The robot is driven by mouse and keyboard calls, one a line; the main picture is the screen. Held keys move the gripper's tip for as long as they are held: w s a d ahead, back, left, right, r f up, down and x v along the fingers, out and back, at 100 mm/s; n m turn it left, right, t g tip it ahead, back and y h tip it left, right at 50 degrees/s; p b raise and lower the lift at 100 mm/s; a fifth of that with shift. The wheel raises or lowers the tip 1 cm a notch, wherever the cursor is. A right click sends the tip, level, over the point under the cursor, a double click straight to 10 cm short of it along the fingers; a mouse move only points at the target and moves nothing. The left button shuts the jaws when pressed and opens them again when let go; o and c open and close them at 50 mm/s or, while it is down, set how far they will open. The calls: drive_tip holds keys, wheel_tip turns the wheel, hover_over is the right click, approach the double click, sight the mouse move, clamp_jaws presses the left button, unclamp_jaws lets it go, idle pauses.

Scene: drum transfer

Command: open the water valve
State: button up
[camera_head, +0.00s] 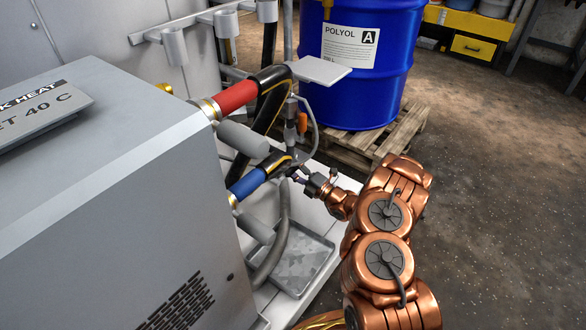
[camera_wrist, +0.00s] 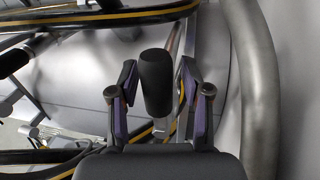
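My gripper (camera_head: 300,174) reaches in from the right, close to the end of the blue-sleeved pipe (camera_head: 248,184) beside the grey machine. In the wrist view, my gripper (camera_wrist: 158,78) has its two fingers on either side of a black cylindrical handle (camera_wrist: 157,84) on a metal stem. Narrow gaps show between the fingers and the handle, so the gripper looks open around it. I take this handle to be the water valve's, but no label shows. In the head view the handle cannot be made out clearly.
A red-sleeved pipe (camera_head: 234,98) and black hoses run above the gripper. A grey hose (camera_wrist: 254,90) curves close on the right in the wrist view. A metal tray (camera_head: 302,262) lies below. A blue POLYOL drum (camera_head: 356,95) stands on a wooden pallet (camera_head: 395,135) behind.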

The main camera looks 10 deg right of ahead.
drive_tip(key=shift+o, duration=0.3)
drive_tip(key=v, duration=1.2)
drive_tip(key=shift+a+r, duration=0.1)
